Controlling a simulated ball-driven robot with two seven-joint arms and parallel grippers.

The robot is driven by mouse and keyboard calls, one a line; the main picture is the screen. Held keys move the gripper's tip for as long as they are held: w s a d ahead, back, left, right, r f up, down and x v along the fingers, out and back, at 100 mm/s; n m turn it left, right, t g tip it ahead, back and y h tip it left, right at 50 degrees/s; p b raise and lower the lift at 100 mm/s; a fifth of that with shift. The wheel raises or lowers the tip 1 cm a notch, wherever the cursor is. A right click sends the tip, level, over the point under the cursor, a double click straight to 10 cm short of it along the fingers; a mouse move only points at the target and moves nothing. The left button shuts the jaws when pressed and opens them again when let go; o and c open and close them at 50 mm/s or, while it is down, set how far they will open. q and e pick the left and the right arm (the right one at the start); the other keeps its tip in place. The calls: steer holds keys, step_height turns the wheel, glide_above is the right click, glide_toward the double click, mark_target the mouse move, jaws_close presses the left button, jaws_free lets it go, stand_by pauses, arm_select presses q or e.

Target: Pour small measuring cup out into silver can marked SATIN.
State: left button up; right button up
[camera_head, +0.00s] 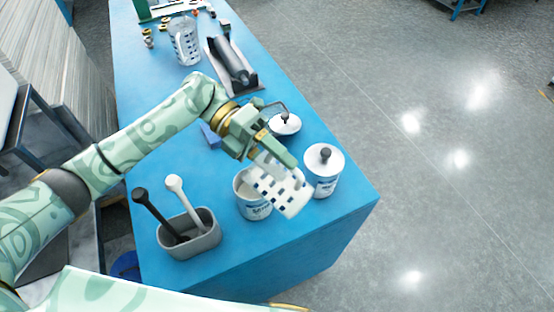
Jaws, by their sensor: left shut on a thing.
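My left gripper (272,150) is shut on the small measuring cup (283,190), a white cup with dark square marks. The cup is steeply tilted, its far end pointing down and to the right. It overlaps the right side of an open can (254,208) in the picture. The can stands upright, with pale contents and a partly covered label that seems to read SATIN. I cannot tell whether cup and can touch, or whether anything flows. My right gripper is not in view.
A lidded can (323,172) stands close right of the cup. A white lid with a dark knob (285,124) is behind. A grey bin (190,236) with two handled tools stands front left. A larger marked cup (184,42) and a roller tray (232,65) are farther back on the blue table (300,240).

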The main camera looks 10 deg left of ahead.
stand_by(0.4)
arm_select(q)
steer(key=shift+w+a+b, duration=0.1)
steer(key=shift+b, duration=0.35)
steer(key=shift+w+a+r+g+h+b, duration=0.15)
steer(key=shift+a+h+b, duration=0.2)
steer(key=shift+b, duration=0.35)
steer(key=shift+w+a+r+g+h+b, duration=0.15)
steer(key=shift+h+b, duration=0.3)
steer(key=shift+b, duration=0.25)
steer(key=shift+a+r, duration=0.15)
steer(key=shift+a, duration=0.05)
steer(key=shift+b, duration=0.45)
